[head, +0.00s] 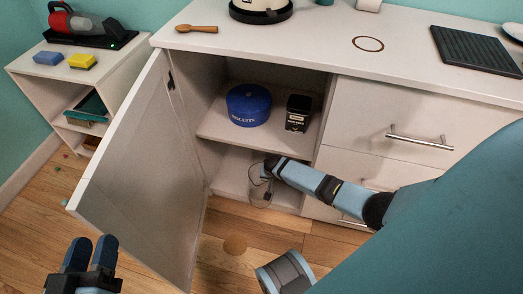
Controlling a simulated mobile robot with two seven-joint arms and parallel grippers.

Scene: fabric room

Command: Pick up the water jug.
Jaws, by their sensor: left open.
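The cabinet stands with its left door (130,160) swung open. A clear, jug-like object (259,188) with thin dark outlines stands in the lower compartment; it is small and partly covered, and I take it for the water jug. My right arm reaches into that compartment from the right, and its gripper (268,167) is at the top of the clear object. I cannot tell whether its fingers are around the object or closed on it. My left gripper (91,246) is at the lower left, in front of the door, open and empty.
A blue biscuit tin (248,105) and a black box (299,113) stand on the shelf (221,132) above. Drawers (405,130) are right of the opening. The countertop (300,48) holds a wooden spoon (197,28) and a dark ribbed mat (478,51). Sponges (82,61) lie on the left unit.

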